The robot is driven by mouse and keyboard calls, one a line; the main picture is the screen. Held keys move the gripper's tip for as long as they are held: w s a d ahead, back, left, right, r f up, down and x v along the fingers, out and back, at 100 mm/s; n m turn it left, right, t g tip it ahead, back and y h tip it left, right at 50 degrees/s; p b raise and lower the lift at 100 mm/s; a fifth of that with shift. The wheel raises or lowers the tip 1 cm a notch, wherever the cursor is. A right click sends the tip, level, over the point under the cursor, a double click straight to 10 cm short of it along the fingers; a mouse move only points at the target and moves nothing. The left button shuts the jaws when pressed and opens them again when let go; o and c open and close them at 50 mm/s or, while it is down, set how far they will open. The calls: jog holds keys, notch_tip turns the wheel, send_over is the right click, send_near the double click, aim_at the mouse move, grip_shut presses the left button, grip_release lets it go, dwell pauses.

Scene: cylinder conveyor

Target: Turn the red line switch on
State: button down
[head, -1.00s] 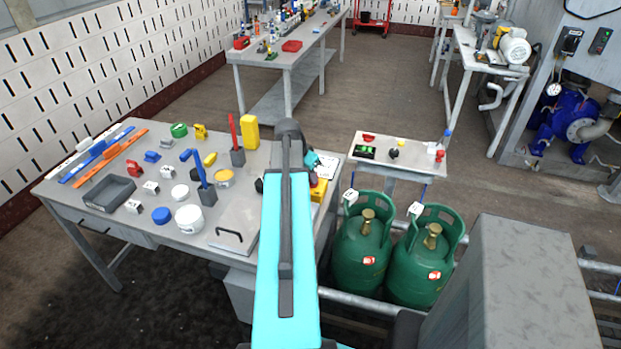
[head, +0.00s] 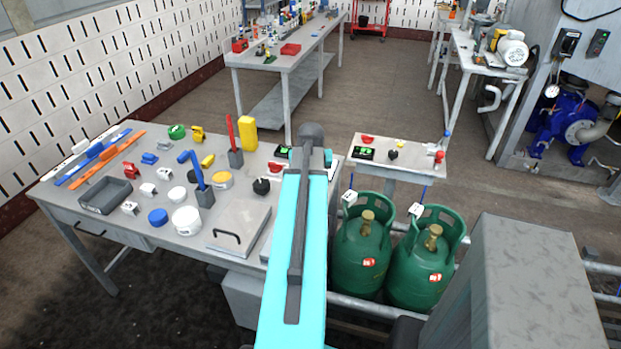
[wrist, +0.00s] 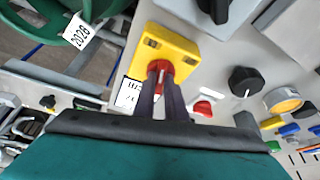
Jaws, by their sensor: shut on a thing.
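A red rotary knob (wrist: 162,72) sits on a yellow switch box (wrist: 148,48) in the wrist view. The two dark fingers of my gripper (wrist: 161,80) are closed around the knob, one on each side. The fingers cover part of the knob, so its exact turn is hard to read. A white label (wrist: 128,93) lies beside the box. In the head view my arm hides the yellow box and the gripper's fingertips. A red lever (head: 231,134) also stands upright on the table in the head view.
The grey table (head: 130,240) holds a lidded panel with a black handle (head: 226,238), a blue lever (head: 198,171) and a black knob (head: 261,186). Two green gas cylinders (head: 364,250) stand right of my arm. A small side table (head: 408,160) stands behind them.

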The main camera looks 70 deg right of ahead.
jog(key=n, duration=0.2)
jog(key=n+t+y+b, duration=0.1)
jog(key=n, duration=0.2)
jog(key=shift+s+d+t, duration=0.1)
jog(key=shift+s+t, duration=0.1)
jog(key=shift+t, duration=0.1)
jog(key=shift+n, duration=0.3)
jog(key=c, duration=1.8)
grip_release()
jog(key=shift+r, duration=0.15)
jog(key=b+v, duration=0.2)
jog(key=v, duration=1.1)
jog(key=shift+s+r, duration=0.2)
